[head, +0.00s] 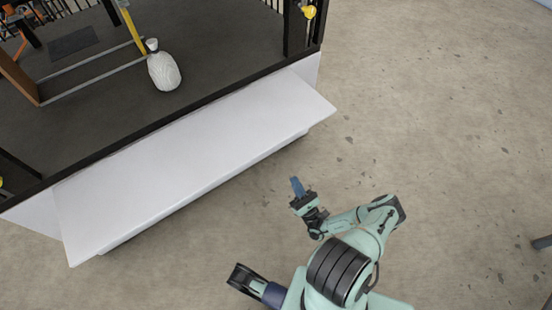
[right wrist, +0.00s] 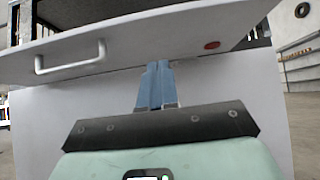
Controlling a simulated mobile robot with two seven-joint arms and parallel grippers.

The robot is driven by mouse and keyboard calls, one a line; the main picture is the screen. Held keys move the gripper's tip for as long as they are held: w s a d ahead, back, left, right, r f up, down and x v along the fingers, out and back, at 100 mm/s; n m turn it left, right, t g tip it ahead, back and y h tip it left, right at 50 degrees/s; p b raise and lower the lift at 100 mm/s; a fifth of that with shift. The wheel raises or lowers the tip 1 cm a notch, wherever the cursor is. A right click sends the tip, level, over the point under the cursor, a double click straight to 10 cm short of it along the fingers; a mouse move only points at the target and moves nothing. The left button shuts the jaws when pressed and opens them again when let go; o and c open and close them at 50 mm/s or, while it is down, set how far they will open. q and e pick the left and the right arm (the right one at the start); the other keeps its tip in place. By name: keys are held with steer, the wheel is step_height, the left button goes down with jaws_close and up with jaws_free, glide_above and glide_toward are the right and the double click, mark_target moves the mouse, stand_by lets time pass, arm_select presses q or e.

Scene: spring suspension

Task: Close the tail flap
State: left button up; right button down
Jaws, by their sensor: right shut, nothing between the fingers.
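The tail flap (head: 195,150) is a long white panel lowered along the edge of the dark cargo bed, sticking outward, so it stands open. In the right wrist view the flap (right wrist: 140,45) spans the upper part, with a white bar handle (right wrist: 70,58) at left and a red round reflector (right wrist: 211,45) at right. My right gripper (head: 297,187) is shut and empty, right of and below the flap in the head view. Its blue fingertips (right wrist: 158,68) appear near the flap's lower edge; I cannot tell if they touch.
The dark cargo bed (head: 110,100) carries a white sack-like object (head: 164,71), a yellow-handled tool (head: 132,28) and wooden pieces. A black post (head: 296,28) stands at the bed's right corner.

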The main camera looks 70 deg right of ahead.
arm_select(q)
steer(key=shift+s+a+f, duration=0.1)
steer(key=shift+s+f, duration=0.05)
steer(key=shift+f, duration=0.3)
arm_select(e)
steer(key=s+a+r+x, duration=0.1)
steer(key=r+x, duration=0.1)
steer(key=x, duration=1)
steer(key=shift+r, duration=0.15)
steer(key=shift+d, duration=0.1)
